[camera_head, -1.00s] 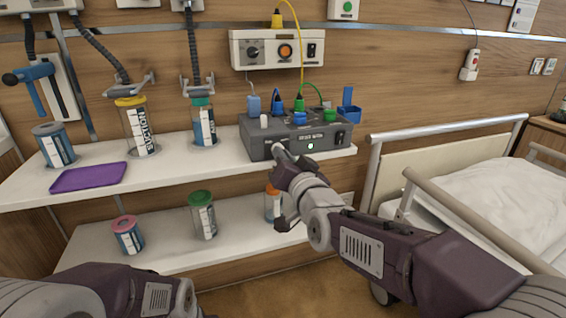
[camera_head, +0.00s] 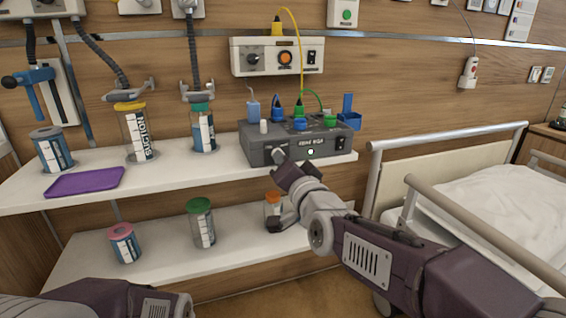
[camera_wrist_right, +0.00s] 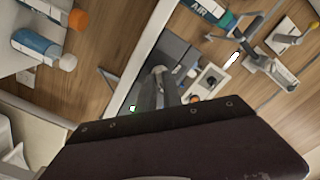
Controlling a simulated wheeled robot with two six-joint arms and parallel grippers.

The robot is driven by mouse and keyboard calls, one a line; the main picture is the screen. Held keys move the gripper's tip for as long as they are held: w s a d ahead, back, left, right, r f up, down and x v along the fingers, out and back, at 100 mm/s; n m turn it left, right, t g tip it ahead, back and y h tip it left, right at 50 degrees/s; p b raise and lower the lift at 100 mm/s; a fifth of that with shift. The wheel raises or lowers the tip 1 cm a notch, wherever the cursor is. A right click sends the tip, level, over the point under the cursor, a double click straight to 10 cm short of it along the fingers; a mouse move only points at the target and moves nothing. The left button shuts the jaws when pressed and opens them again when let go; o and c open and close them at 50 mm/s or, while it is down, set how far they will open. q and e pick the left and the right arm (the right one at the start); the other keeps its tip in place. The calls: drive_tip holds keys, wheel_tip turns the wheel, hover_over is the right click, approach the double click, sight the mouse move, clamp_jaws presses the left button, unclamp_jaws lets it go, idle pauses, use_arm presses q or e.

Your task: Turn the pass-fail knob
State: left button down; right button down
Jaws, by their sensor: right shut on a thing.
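The right gripper is shut on the knob. In the right wrist view the fingers (camera_wrist_right: 157,92) reach up against the box (camera_wrist_right: 176,62), with the green light (camera_wrist_right: 132,108) beside them. My left arm shows at the bottom left; its gripper is out of view.
Canisters (camera_head: 136,135) and a purple tray (camera_head: 85,182) stand on the upper shelf, left of the box. More jars (camera_head: 200,223) are on the lower shelf. A yellow cable runs down from above to the box top. A bed rail (camera_head: 447,136) is at the right.

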drive_tip(key=c, duration=1.5)
unclamp_jaws()
drive_tip(key=shift+s, duration=0.1)
drive_tip(key=p+v, duration=0.3)
drive_tip(key=v, duration=0.6)
